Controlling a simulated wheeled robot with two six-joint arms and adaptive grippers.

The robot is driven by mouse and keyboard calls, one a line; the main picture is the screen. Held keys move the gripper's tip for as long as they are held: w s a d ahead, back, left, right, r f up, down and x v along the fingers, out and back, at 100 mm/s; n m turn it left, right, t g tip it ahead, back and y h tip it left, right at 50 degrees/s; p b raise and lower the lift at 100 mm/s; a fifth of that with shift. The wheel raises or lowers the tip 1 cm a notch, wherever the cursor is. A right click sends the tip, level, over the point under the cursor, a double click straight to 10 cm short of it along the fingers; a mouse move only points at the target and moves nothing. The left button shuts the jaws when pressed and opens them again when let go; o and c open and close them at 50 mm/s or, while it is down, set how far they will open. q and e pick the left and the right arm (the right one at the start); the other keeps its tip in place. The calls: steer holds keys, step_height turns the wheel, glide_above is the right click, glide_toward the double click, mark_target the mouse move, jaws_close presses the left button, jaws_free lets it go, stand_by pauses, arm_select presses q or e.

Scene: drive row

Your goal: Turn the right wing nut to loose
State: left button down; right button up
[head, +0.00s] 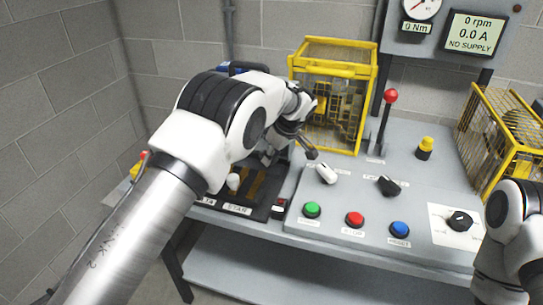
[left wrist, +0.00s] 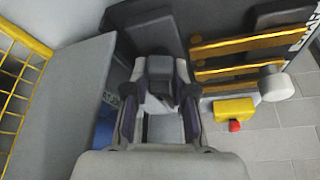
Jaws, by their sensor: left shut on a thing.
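My left gripper (head: 270,152) reaches down over the right rear of the dark terminal tray (head: 262,212); my own wrist partly hides it in the head view. In the left wrist view its fingers (left wrist: 160,112) are closed around a dark grey piece, apparently the right wing nut (left wrist: 160,72). The nut's angle is hard to make out. A white knob (head: 233,182) stands on the tray left of the gripper; it also shows in the wrist view (left wrist: 275,82). Brass-coloured bars (left wrist: 245,42) lie across the tray. The right gripper is out of view; only my right arm shows.
A white-tipped lever (head: 326,173), a black switch (head: 389,186) and green, red and blue buttons (head: 355,219) are right of the tray. A yellow cage (head: 335,69) stands behind. The display (head: 475,33) reads 0 rpm, 0.0 A, NO SUPPLY.

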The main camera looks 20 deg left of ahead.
arm_select(q)
steer(key=shift+f, duration=0.15)
steer(key=c, duration=1)
jaws_free()
steer(key=shift+o, duration=0.2)
step_height(320, 180, up, 10)
